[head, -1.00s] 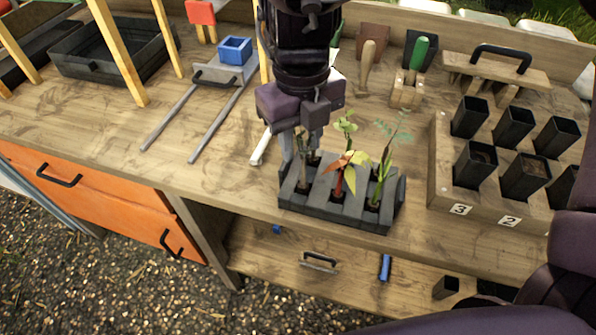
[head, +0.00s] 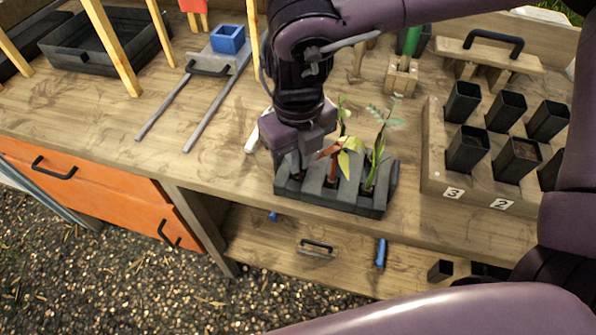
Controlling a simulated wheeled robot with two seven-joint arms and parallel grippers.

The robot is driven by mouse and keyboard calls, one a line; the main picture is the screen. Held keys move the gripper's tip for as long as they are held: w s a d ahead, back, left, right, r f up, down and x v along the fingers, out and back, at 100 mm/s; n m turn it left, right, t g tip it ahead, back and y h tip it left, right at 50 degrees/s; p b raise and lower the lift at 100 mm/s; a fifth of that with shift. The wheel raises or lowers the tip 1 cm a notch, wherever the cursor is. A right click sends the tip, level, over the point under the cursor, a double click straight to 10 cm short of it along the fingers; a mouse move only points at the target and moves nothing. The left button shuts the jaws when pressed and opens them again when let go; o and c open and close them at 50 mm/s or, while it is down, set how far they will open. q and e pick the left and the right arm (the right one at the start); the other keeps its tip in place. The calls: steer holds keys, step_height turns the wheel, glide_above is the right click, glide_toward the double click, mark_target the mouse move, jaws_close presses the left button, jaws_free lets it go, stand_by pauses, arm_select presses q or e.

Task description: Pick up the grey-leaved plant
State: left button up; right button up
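A dark grey slotted tray (head: 338,199) stands near the front edge of the bench and holds small plants. A plant with pale grey-green leaves (head: 386,118) rises from its right part. Beside it is a plant with a red stem and orange and yellow-green leaves (head: 342,158). My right gripper (head: 300,166) points down over the left end of the tray, apart from the grey-green leaves. Its fingertips are low in the tray and mostly hidden, so their opening and anything between them cannot be made out. My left gripper is not in view.
A wooden rack with black pots (head: 468,148) stands at the right, marked 3 and 2. A green-handled tool (head: 413,40) stands in a wooden block behind the tray. A blue box (head: 228,39) and a black tray (head: 95,45) are at the left. The left bench front is clear.

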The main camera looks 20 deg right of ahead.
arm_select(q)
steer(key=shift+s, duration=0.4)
arm_select(e)
jaws_close()
steer(key=shift+r, duration=0.15)
